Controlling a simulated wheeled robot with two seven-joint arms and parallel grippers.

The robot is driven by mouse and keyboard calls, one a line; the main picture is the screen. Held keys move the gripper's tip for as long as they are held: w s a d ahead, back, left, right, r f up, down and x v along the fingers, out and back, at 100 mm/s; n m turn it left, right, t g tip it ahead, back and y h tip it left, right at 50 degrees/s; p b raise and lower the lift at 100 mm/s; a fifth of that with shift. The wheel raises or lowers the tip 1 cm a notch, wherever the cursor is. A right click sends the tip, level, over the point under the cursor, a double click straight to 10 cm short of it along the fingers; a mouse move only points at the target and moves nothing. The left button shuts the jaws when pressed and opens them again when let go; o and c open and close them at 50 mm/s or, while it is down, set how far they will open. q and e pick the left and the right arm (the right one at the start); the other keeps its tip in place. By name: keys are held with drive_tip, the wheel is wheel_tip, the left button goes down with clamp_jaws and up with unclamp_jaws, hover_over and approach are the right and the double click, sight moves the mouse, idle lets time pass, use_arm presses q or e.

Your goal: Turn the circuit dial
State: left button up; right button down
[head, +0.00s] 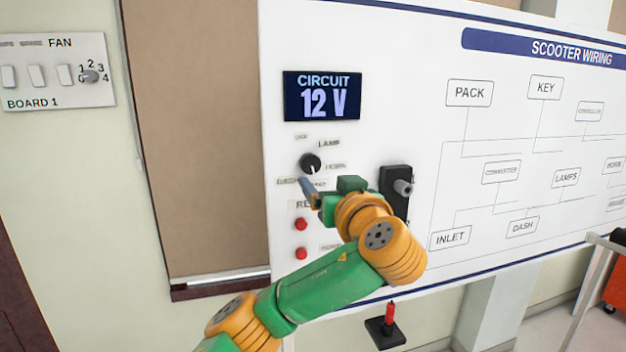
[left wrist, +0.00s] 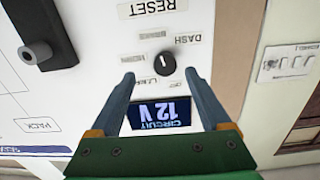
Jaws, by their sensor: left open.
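The circuit dial (head: 311,162) is a small black knob with a white pointer line on the white wiring board, below the CIRCUIT display (head: 322,96), which reads 12 V. Labels ring the dial; LAMP, HORN and DASH can be read. In the left wrist view the dial (left wrist: 165,63) appears upside down, just beyond and between the fingertips. My left gripper (head: 308,190) is open with nothing between its fingers, close to the board and slightly below the dial in the head view. Its fingers (left wrist: 162,80) do not appear to touch the dial. My right gripper is not in view.
Two red buttons (head: 301,224) sit below the dial. A black box with a grey knob (head: 403,187) is right of my gripper. A fan switch panel (head: 55,72) is on the left wall. A black-based red-handled object (head: 388,325) is below the board.

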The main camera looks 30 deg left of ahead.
sight(311, 166)
use_arm(q)
drive_tip(key=shift+n+y, duration=0.3)
drive_tip(key=shift+n, duration=0.1)
drive_tip(key=p+x, duration=0.1)
drive_tip(key=x, duration=0.1)
drive_tip(key=p+x, duration=0.2)
drive_tip(key=r+p+x, duration=0.1)
drive_tip(key=p+x, duration=0.1)
drive_tip(key=shift+a, duration=0.45)
drive_tip(key=shift+w+a, duration=0.2)
drive_tip(key=shift+a, duration=0.05)
drive_tip(key=shift+s+f, duration=0.1)
drive_tip(key=shift+s, duration=0.05)
